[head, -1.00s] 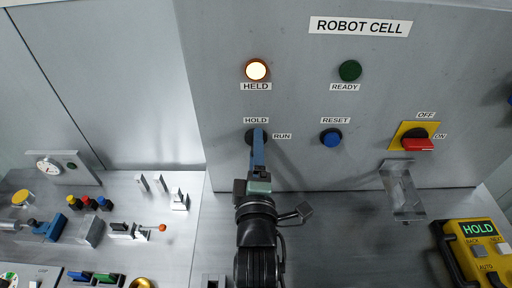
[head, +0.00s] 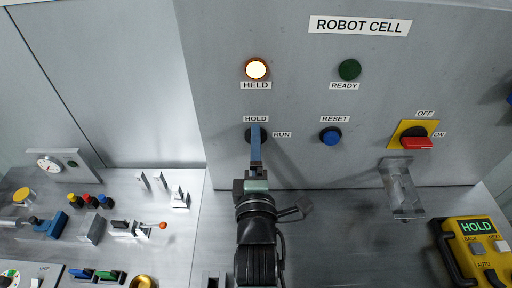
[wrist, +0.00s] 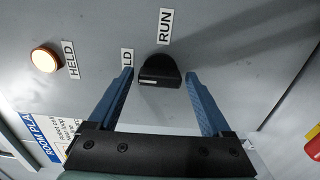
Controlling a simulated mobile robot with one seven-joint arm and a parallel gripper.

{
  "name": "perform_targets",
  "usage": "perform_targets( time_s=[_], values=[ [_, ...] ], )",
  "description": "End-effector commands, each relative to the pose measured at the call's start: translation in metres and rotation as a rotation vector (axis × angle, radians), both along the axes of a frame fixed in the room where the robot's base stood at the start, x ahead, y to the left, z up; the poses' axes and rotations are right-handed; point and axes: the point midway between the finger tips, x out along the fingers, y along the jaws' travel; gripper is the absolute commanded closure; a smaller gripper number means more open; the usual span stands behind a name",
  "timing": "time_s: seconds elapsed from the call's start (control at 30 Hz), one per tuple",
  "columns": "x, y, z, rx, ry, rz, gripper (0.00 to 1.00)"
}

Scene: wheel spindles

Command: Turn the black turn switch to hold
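The black turn switch (wrist: 159,72) is on the grey panel, between the HOLD and RUN labels. In the wrist view its handle bar lies crosswise, with a white mark at the end toward the HOLD label (wrist: 127,60). My gripper (wrist: 160,78) is open, its blue fingers on either side of the switch, with visible gaps. The left finger partly covers the HOLD label. In the head view my gripper (head: 255,130) hides most of the switch; a dark edge (head: 247,136) shows beside it. The HELD lamp (head: 256,69) is lit; the READY lamp (head: 350,69) is dark.
A blue RESET button (head: 330,137) and a red switch on a yellow plate (head: 405,127) are to the right. A clear bracket (head: 401,185) juts out below it. A yellow pendant (head: 475,250) reads HOLD. Small parts stand on the left bench.

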Motion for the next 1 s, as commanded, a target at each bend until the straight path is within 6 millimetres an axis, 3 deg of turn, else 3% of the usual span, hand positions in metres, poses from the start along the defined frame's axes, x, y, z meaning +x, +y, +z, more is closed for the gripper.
perform_targets(
  time_s=[0.47, 1.0],
  values=[
    [-0.008, 0.000, -0.001, 0.002, 0.000, 0.001, 0.05],
    [-0.101, 0.000, -0.003, 0.002, 0.003, 0.001, 0.05]
  ],
)
